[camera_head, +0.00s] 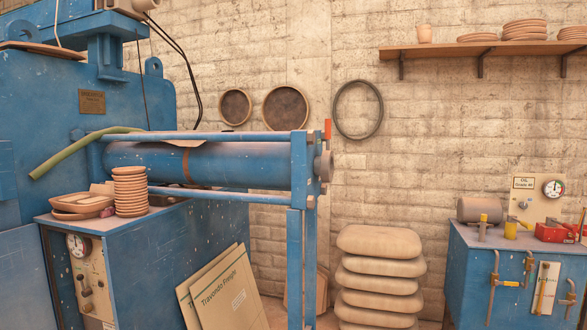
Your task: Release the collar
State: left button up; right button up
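A blue filter press (136,110) fills the left side, with a thick horizontal cylinder (235,165) between two rods. The cylinder ends at an upright blue end plate (299,170). A round grey-brown fitting (325,166) sits on the outer face of this plate, with a small red lever (328,129) standing upright above it. A rust-brown band (188,163) goes around the cylinder. I cannot tell for sure which of these is the collar. Neither of my grippers is in view, and nothing is seen touching the press.
Stacked clay dishes (130,190) stand on the blue cabinet (150,250) under the press. Cardboard sheets (228,295) lean against it. Stacked sacks (380,275) stand right of the end plate. A blue bench (500,262) with valves is at the right. A black hoop (358,109) hangs on the wall.

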aim_at(327, 170)
jog(key=l+z, duration=0.1)
jog(key=l, duration=0.5)
jog(key=i+l+z, duration=0.25)
jog(key=i, duration=0.4)
jog(key=i+l+z, duration=0.2)
jog(key=i, duration=0.45)
jog(key=i+l+z, duration=0.25)
jog(key=i, duration=0.45)
jog(key=k+j, duration=0.05)
